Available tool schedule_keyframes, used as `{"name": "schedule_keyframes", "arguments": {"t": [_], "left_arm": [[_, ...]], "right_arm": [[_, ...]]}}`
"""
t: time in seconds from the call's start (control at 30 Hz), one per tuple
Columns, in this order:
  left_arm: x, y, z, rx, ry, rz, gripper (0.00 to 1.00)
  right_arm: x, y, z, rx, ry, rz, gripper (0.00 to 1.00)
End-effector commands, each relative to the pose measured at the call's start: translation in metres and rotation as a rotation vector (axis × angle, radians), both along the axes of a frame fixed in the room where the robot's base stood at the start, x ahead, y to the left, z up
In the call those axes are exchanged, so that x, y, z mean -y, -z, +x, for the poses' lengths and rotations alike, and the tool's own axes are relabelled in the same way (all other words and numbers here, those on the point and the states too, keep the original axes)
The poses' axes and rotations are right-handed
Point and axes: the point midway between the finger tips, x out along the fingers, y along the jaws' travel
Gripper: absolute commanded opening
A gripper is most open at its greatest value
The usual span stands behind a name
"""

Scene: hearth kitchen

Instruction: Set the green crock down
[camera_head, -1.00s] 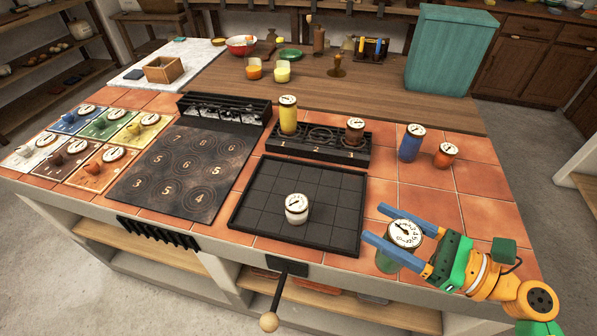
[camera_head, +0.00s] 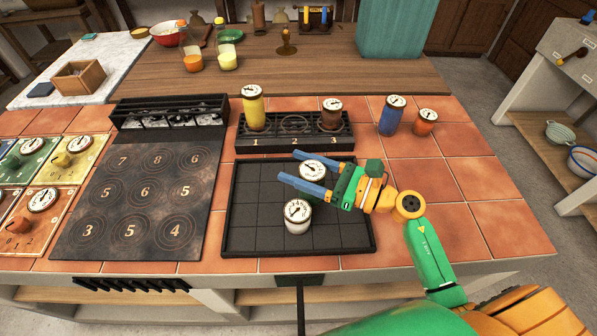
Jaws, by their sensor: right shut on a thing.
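The green crock (camera_head: 312,171) has a white dial lid; most of its body is hidden by my fingers, with a bit of green showing below them. My right gripper (camera_head: 290,167) is shut on it, one blue finger on each side, over the back middle of the black gridded tray (camera_head: 238,238). Whether its base touches the tray cannot be told. A white crock (camera_head: 298,216) with a dial lid stands upright on the tray, just in front of the green crock. My left gripper is out of view.
A black rack (camera_head: 290,144) numbered 1 to 3 holds a yellow crock (camera_head: 253,106) and a brown crock (camera_head: 330,115). Blue (camera_head: 390,117) and orange (camera_head: 424,124) crocks stand right of it. The tray's left and right sides are clear.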

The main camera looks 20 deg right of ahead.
Motion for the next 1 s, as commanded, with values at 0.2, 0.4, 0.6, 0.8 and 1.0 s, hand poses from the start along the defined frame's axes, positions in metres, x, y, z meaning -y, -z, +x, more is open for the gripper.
{"name": "schedule_keyframes", "arguments": {"t": [0.2,0.4,0.6,0.8,1.0], "left_arm": [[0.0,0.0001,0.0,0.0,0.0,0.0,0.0],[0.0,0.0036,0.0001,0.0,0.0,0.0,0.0],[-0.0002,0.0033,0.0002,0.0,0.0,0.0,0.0],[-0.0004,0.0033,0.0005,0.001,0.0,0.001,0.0],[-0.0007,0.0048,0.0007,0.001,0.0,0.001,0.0]], "right_arm": [[0.0,0.0019,0.0,0.003,0.0,0.0,0.0],[0.0001,0.0054,-0.0001,0.001,0.0,-0.001,0.77],[0.0001,0.005,-0.0002,0.001,0.0,-0.001,0.96],[0.0001,0.0049,-0.0001,0.001,0.0,-0.001,0.96],[0.0073,0.0053,-0.0061,-0.001,0.002,-0.002,0.96]]}}
